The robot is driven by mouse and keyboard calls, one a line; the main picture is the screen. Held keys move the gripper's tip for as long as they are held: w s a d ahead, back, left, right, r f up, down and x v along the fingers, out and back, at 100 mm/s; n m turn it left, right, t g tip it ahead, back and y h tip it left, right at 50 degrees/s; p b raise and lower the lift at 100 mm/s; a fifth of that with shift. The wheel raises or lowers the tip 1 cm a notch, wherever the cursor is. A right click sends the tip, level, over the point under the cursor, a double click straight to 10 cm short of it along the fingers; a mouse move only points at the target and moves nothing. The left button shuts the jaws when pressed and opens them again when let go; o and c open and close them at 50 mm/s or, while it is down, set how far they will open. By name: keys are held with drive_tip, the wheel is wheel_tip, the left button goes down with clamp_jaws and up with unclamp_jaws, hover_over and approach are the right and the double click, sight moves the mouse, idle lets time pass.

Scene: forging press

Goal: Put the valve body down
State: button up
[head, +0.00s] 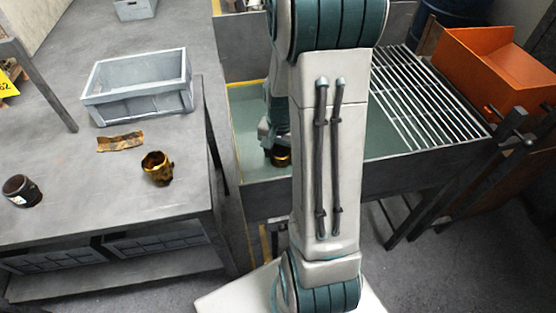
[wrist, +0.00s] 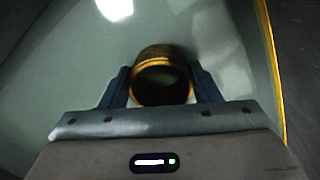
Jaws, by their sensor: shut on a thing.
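The valve body, a dark, hollow, round piece with a brass-gold rim, sits between the two fingers of my gripper (wrist: 161,88) in the wrist view. My gripper is shut on the valve body (wrist: 162,60). In the head view the valve body (head: 280,158) shows low beside my arm, over the grey-green tray surface (head: 386,172) of the bench. My arm hides much of the gripper there. I cannot tell whether the valve body touches the surface.
The left table (head: 90,190) holds a grey crate (head: 138,112), a brass fitting (head: 157,169), a brown rag (head: 121,142) and a dark cylinder (head: 22,191). A metal grate (head: 425,100) and an orange bin (head: 480,75) are at right. A yellow edge line (wrist: 269,60) runs beside the tray.

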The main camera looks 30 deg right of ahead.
sight(277, 162)
drive_tip(key=shift+w+a+f, duration=0.35)
drive_tip(key=shift+f, duration=1.9)
drive_tip(key=shift+f+b, duration=0.15)
drive_tip(key=shift+b, duration=0.15)
drive_tip(key=o, duration=1.5)
